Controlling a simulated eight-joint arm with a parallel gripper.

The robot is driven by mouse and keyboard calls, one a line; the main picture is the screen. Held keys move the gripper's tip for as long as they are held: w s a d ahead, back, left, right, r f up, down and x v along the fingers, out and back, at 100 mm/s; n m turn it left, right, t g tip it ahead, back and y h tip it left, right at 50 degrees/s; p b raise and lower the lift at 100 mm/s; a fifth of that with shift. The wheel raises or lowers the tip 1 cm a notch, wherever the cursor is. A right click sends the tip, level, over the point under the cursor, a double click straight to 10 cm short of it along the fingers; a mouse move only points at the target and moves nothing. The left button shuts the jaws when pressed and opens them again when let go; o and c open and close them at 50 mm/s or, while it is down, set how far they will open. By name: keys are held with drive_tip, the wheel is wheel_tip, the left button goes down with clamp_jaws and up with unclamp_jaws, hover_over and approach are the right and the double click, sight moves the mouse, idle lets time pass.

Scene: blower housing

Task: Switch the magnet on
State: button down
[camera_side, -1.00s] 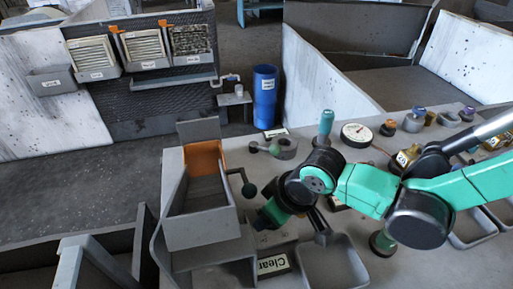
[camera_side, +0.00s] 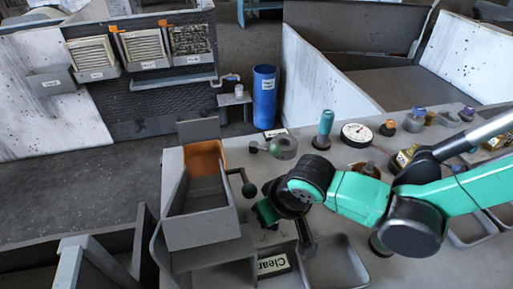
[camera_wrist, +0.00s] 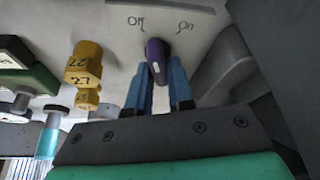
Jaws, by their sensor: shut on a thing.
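The magnet switch is a purple knob (camera_wrist: 156,52) on a light grey panel (camera_wrist: 120,30) in the wrist view. The words "Off" and "On" are written above it, to its left and right. The knob has a white mark on its near end; I cannot tell clearly which word it is turned to. My gripper (camera_wrist: 163,72) has its blue fingers on both sides of the knob and is shut on it. In the side view my wrist hides the knob and the fingertips.
Yellow weights (camera_wrist: 85,63) stand left of the knob in the wrist view, with a dark green part (camera_wrist: 30,78) beyond. A grey block (camera_wrist: 222,68) is close on the right.

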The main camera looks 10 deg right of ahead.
drive_tip(key=shift+m+h, duration=0.5)
drive_tip(key=shift+m, duration=1)
drive_tip(key=c, duration=0.8)
unclamp_jaws()
drive_tip(key=shift+v, duration=2.8)
drive_tip(key=shift+s, duration=0.1)
